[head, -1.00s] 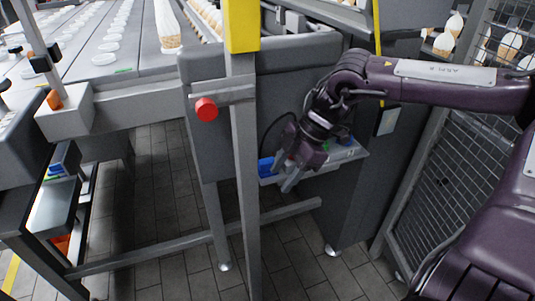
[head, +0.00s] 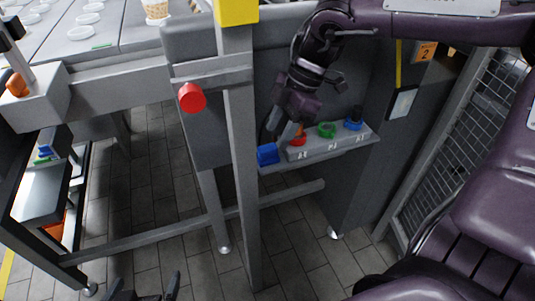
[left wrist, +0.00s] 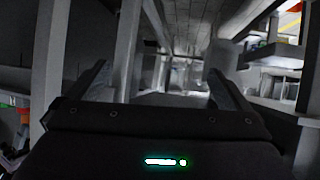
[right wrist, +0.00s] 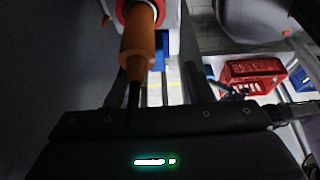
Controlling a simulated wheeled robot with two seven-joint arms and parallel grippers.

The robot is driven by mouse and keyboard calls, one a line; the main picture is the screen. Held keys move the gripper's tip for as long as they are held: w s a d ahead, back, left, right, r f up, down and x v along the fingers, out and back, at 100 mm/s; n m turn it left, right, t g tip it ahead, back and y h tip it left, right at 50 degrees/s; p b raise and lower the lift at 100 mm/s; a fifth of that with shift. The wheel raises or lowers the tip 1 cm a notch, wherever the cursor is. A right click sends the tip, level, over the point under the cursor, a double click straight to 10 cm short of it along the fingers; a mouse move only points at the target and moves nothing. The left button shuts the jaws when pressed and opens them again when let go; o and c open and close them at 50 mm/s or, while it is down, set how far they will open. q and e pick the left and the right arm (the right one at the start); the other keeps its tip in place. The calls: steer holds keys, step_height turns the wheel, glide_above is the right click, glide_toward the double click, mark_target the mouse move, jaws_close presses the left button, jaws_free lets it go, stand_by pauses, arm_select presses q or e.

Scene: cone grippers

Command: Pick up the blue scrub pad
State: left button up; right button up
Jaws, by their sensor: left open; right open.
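The blue scrub pad (head: 267,154) appears to be the blue block at the left end of the small grey shelf in the head view. A blue patch behind the orange handle in the right wrist view (right wrist: 160,50) is probably the same pad, partly hidden. My right gripper (head: 281,130) points down just above the pad, open, with nothing between its fingers that I can make out. My left gripper (head: 145,290) is open and empty at the bottom edge of the head view, far from the pad; its spread fingers show in the left wrist view (left wrist: 158,88).
An orange handle (right wrist: 138,45) with a red ring stands close beside my right gripper. Green (head: 327,130) and blue (head: 354,124) ringed items stand further right on the shelf (head: 330,151).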

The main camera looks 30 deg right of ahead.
mark_target(271, 146)
steer(key=x, duration=0.1)
steer(key=b+x, duration=0.1)
steer(key=x, duration=0.2)
steer(key=shift+w+f, duration=0.3)
arm_select(q)
steer(key=w+r+t+h, duration=0.2)
steer(key=w+r+t, duration=0.2)
steer(key=r, duration=0.7)
steer(key=shift+w+d+t, duration=0.2)
steer(key=shift+d+t, duration=0.1)
steer(key=shift+t, duration=0.5)
arm_select(e)
steer(key=shift+d, duration=0.1)
jaws_close()
